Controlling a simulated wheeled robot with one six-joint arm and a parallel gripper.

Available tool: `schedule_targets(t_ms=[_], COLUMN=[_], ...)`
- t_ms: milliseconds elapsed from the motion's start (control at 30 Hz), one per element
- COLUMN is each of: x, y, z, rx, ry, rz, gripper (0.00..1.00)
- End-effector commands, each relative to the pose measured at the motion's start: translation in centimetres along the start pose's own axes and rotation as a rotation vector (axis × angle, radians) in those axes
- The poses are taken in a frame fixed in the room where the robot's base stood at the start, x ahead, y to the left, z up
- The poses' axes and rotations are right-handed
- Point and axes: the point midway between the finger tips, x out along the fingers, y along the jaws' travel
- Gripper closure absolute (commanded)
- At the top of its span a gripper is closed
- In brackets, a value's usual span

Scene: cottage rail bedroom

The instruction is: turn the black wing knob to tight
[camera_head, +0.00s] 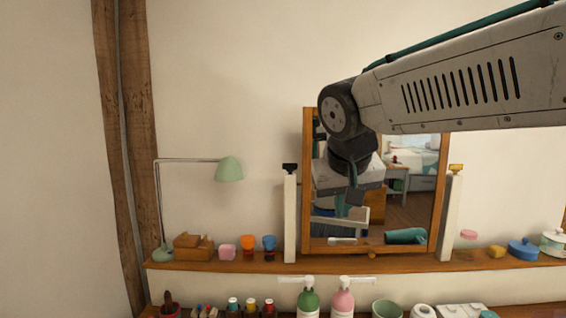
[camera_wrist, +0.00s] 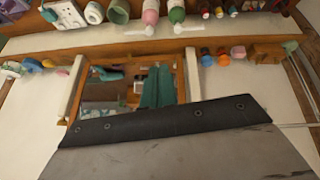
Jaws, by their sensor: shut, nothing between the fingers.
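The black wing knob (camera_head: 290,168) sits on top of the left white post (camera_head: 290,215) beside the wood-framed mirror (camera_head: 308,190). Its wings look roughly level in the head view; its exact angle is too small to read. My gripper (camera_wrist: 155,70) shows in the wrist view as two teal fingers, shut and empty, in front of the mirror. In the head view my wrist hangs before the mirror, right of the black knob and apart from it. Fingers and reflection are hard to separate there. In the wrist view the black knob is hidden behind my own grey body.
A brass-coloured knob (camera_head: 456,168) tops the right post (camera_head: 450,220). Bottles (camera_head: 308,302) stand below.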

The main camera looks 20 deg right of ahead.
Motion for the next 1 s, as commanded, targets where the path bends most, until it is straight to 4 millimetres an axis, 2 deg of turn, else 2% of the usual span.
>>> schedule_targets(t_ms=[33, 100, 200, 300, 400, 567, 1000], x=[-0.2, -0.6, -1.2, -1.6, -1.8, -0.6, 7.9], y=[-1.4, -3.1, -5.5, -7.3, -8.3, -8.7, -8.7], z=[-4.0, -8.7, -13.9, -17.1, -18.8, -19.7, -22.6], rx=[0.023, 0.060, 0.103, 0.131, 0.147, 0.152, 0.149], ry=[0.059, 0.142, 0.240, 0.304, 0.338, 0.347, 0.343], rz=[0.007, 0.009, -0.001, -0.016, -0.026, -0.028, -0.028], gripper=[1.00, 1.00, 1.00, 1.00, 1.00, 1.00, 1.00])
